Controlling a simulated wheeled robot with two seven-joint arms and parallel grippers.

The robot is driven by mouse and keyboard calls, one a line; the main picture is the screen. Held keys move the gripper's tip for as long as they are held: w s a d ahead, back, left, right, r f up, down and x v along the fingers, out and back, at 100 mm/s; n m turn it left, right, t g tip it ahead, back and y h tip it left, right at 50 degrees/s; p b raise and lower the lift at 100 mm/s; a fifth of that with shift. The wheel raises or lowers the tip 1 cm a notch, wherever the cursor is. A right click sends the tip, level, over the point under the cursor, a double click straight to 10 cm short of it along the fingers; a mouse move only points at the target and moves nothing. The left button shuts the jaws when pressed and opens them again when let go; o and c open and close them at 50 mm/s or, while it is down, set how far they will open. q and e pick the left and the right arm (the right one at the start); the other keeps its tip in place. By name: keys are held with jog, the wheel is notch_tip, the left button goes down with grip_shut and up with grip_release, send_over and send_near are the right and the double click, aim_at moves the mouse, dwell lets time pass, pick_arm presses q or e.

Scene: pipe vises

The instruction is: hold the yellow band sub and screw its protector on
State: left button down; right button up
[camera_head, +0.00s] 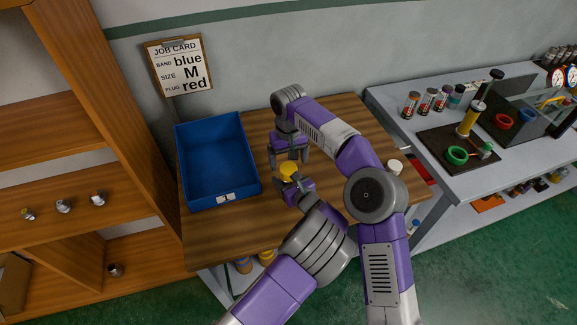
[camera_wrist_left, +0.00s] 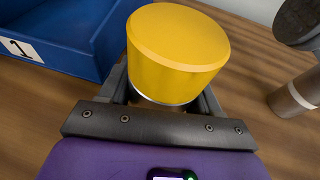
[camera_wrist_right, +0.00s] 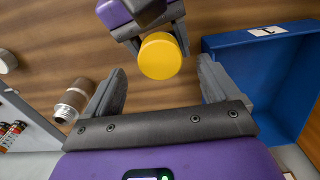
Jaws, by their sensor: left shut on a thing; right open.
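A yellow protector (camera_head: 288,168) sits upright in my left gripper (camera_head: 291,182) above the table. In the left wrist view, a silver rim shows under the yellow protector (camera_wrist_left: 178,50), between the fingers; the rest of the held part, including any band, is hidden. I cannot tell how tightly the protector sits.
A blue bin (camera_head: 248,180) stands left on the wooden table (camera_head: 225,228). A brown-grey pipe piece (camera_wrist_right: 75,100) with a silver threaded end is on the table. A white round piece (camera_head: 395,166) is near the right edge. A side bench (camera_head: 385,103) and shelf (camera_head: 50,178) flank the table.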

aim_at(287, 165)
pick_arm(q)
jog(key=shift+r, duration=0.1)
pick_arm(e)
jog(key=shift+r, duration=1.65)
pick_arm(q)
jog(key=shift+c, duration=0.7)
grip_release()
notch_tip(287, 165, up, 10)
jog(key=p, duration=0.6)
jog(key=shift+p, duration=0.4)
pick_arm(e)
notch_tip(287, 165, up, 7)
jog(key=shift+f, duration=0.15)
